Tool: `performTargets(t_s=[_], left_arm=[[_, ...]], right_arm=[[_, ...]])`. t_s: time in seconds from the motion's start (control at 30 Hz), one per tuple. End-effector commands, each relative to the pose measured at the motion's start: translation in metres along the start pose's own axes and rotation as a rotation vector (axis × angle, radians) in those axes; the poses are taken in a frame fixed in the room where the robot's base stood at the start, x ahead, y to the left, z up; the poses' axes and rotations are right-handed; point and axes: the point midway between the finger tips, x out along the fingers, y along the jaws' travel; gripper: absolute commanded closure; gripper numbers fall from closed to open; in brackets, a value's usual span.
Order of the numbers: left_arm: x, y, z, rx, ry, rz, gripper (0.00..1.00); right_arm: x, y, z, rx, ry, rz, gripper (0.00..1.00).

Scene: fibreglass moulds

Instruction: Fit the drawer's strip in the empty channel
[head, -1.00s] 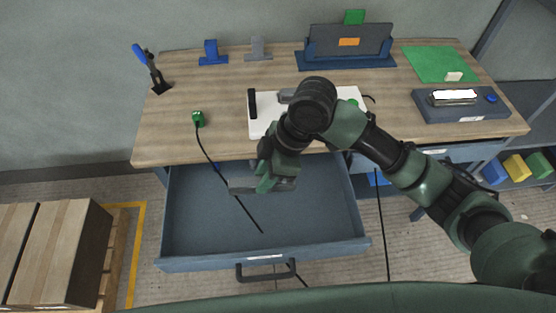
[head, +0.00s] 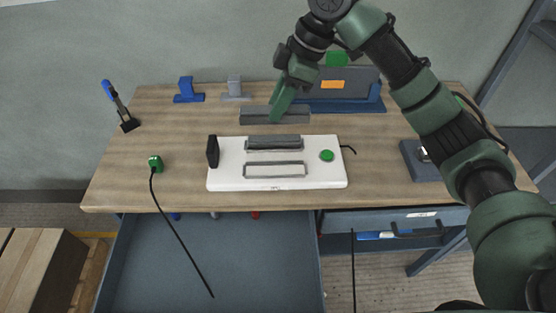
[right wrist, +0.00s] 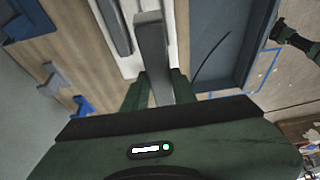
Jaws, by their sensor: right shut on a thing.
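My right gripper (head: 280,108) is shut on a grey strip (head: 256,117), which shows just behind the white board (head: 225,176) in the head view. In the right wrist view the strip (right wrist: 151,45) sticks out from between the fingers (right wrist: 157,92). The board's rear channel holds a dark grey strip (head: 274,143). Its front channel (head: 275,170) is a grey outline with a bare white inside. The open drawer (head: 240,260) shows no strip in its visible part. What seems to be my left gripper (right wrist: 284,30) is at the right wrist view's edge; its fingers are unclear.
The board carries a black upright block (head: 212,151) and a green button (head: 327,155). A green plug (head: 155,163) trails a black cord over the drawer. Blue (head: 187,91) and grey (head: 235,89) stands and a dark panel fixture (head: 350,85) line the back. The left bench top is mostly clear.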

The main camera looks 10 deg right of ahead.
Motion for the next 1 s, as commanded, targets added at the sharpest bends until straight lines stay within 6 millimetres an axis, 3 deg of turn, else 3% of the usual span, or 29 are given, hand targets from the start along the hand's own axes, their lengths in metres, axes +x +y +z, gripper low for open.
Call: performTargets(t_s=[0.4,1.0], left_arm=[[-0.019,-0.002,0.002,-0.002,-0.005,-0.002,0.65],[-0.029,0.003,0.000,0.001,-0.005,0.004,0.65]], right_arm=[[0.100,-0.001,0.042,0.003,-0.002,-0.004,1.00],[0.162,-0.001,0.067,0.000,-0.001,0.000,1.00]])
